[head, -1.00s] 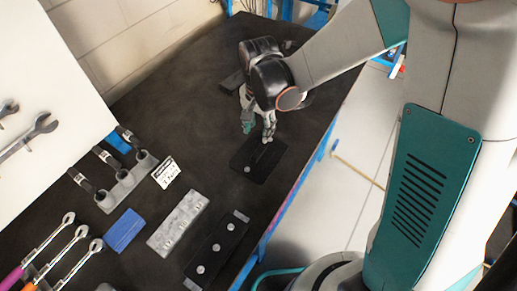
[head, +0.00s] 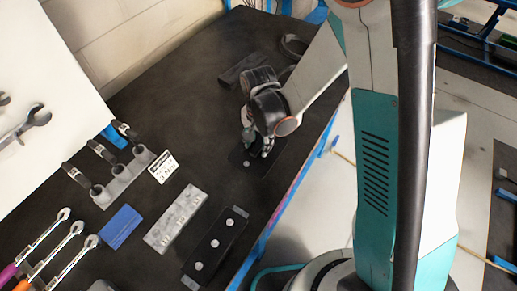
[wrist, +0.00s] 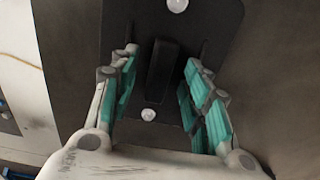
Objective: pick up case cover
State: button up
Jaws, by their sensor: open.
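The case cover, as far as I can tell, is the flat black plate (head: 258,170) near the right edge of the dark table. In the wrist view the plate (wrist: 215,22) has a raised black grip bar in its middle and a pale round stud at each end. My gripper (head: 257,148) is low over it, pointing down, and hides part of it in the head view. In the wrist view the teal-padded fingers are open, one on each side of the bar (wrist: 162,75), with gaps between pads and bar.
Left of the cover are a black plate with several round studs (head: 216,246), a grey block (head: 176,219), a blue block (head: 121,227), a small card (head: 163,168) and a grey holder (head: 126,178). A dark block (head: 243,68) lies behind. The table's right edge is close.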

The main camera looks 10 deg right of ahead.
grip_shut()
jog(key=shift+r, duration=0.1)
